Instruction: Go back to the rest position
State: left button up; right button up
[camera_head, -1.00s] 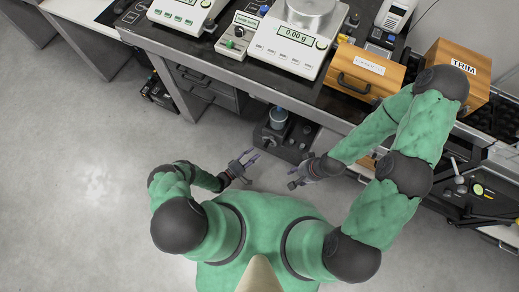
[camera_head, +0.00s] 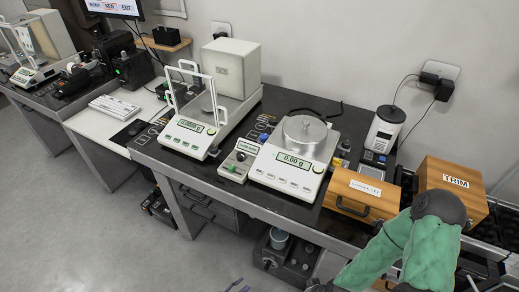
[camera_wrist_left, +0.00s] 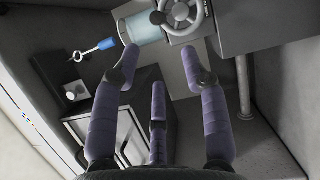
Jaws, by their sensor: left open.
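My left gripper (camera_head: 238,287) barely shows at the bottom edge of the head view, with only its fingertips in the picture. In the left wrist view my left gripper (camera_wrist_left: 160,58) has its purple fingers spread apart with nothing between them. Beyond them are a pale blue cylinder and a grey handwheel (camera_wrist_left: 183,14). My right arm comes in at the lower right of the head view, in front of the wooden boxes. Its dark hand (camera_head: 318,286) is cut off by the bottom edge, so its fingers cannot be judged.
The dark weighing table (camera_head: 262,207) carries a balance with a steel pan (camera_head: 290,170), a draft-shield balance (camera_head: 190,138), a wooden box (camera_head: 355,196) and a TRIM box (camera_head: 452,185). A dark device (camera_head: 285,258) stands below the table. Open floor (camera_head: 110,240) lies at left.

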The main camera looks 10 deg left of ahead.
pick_arm(q)
jog(key=w+a+r+m+g+y+p, duration=0.1)
jog(key=w+r+m+g+y+p, duration=0.35)
jog(key=w+r, duration=0.7)
jog(key=s+d+r+m+g+y+p, duration=0.1)
jog(key=s+r+g, duration=0.3)
jog(key=s+r, duration=0.6)
jog(key=s+d+r+m+g+y+p, duration=0.2)
jog(key=s+d+r+m+g, duration=0.1)
jog(key=s+r, duration=0.7)
jog(key=shift+s+d+r+g, duration=0.35)
jog(key=shift+d+g, duration=0.4)
jog(key=shift+g, duration=0.3)
